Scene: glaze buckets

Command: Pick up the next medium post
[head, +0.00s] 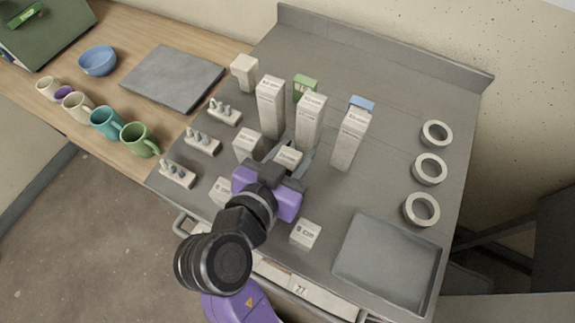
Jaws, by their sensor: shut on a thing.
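My gripper (283,168), at the end of the purple and black arm, is over the middle of the grey worktop. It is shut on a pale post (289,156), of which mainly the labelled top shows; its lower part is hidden. I cannot tell whether its foot touches the worktop. Three tall pale posts (270,108), (311,122), (350,139) stand upright behind it. Shorter pale posts stand at the back left (244,72), just left of the gripper (248,143), at the front left (221,190) and at the front right (305,233).
Three pegged blocks (202,142) line the left side. Green (305,83) and blue (362,103) pieces show behind the tall posts. Three rings (430,169) and a grey tray (388,262) are at right. Mugs (139,139), a bowl (98,60) and a slab (172,77) occupy the wooden counter.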

